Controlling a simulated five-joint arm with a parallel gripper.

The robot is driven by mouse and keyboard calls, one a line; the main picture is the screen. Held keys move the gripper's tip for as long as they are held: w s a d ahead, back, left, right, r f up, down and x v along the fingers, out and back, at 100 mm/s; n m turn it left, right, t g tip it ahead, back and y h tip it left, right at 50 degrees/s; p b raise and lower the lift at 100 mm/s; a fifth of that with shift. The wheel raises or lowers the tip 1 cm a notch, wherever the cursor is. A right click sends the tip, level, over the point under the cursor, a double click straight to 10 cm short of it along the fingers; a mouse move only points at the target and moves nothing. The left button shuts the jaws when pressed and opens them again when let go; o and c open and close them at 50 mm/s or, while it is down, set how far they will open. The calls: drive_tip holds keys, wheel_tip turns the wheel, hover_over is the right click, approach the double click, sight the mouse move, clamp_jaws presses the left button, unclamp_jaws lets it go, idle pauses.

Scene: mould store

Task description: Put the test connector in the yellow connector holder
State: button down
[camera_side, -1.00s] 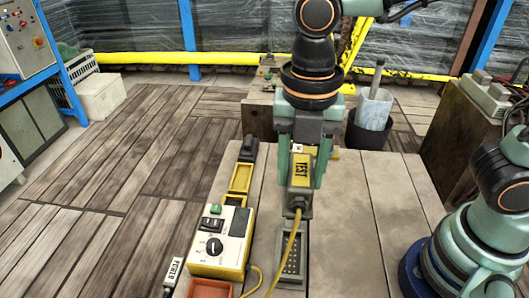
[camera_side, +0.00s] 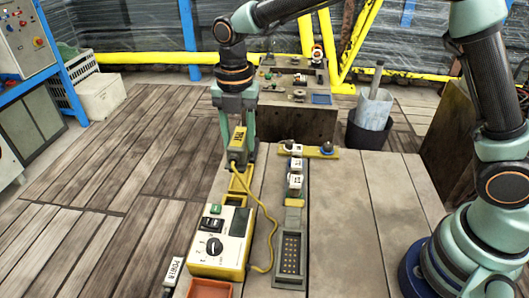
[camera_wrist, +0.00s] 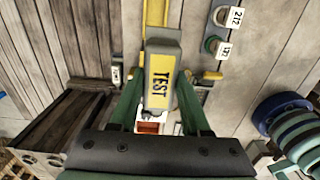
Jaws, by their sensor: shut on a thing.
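The test connector (camera_side: 238,143) is a grey plug with a yellow TEST label and a yellow cable. My gripper (camera_side: 239,158) is shut on it. In the wrist view the connector (camera_wrist: 162,78) lies between the two green fingers. The yellow connector holder (camera_side: 240,183) is a narrow yellow tray behind the tester box. The connector is over the far part of the holder, tilted in the side view. The holder also shows as a yellow strip (camera_wrist: 155,14) in the wrist view. I cannot tell whether the connector touches it.
The tester box (camera_side: 222,240) stands in front of the holder. A grey connector block (camera_side: 291,258) and a row of numbered plugs (camera_side: 295,180) are to the right. A POWER connector (camera_side: 173,272) and an orange tray (camera_side: 210,289) are near the front.

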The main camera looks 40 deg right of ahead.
drive_tip(key=shift+w+d+f, duration=0.5)
drive_tip(key=shift+w+f, duration=0.4)
drive_tip(key=shift+f, duration=0.9)
drive_tip(key=shift+w+d+f, duration=0.55)
drive_tip(key=shift+w+f, duration=0.35)
drive_tip(key=shift+f, duration=0.9)
drive_tip(key=shift+w+d+f, duration=0.5)
drive_tip(key=shift+w+f, duration=0.4)
drive_tip(key=shift+f, duration=0.9)
drive_tip(key=shift+f, duration=0.8)
unclamp_jaws()
drive_tip(key=shift+r, duration=0.1)
wheel_tip(320, 180, up, 7)
drive_tip(key=shift+r, duration=0.15)
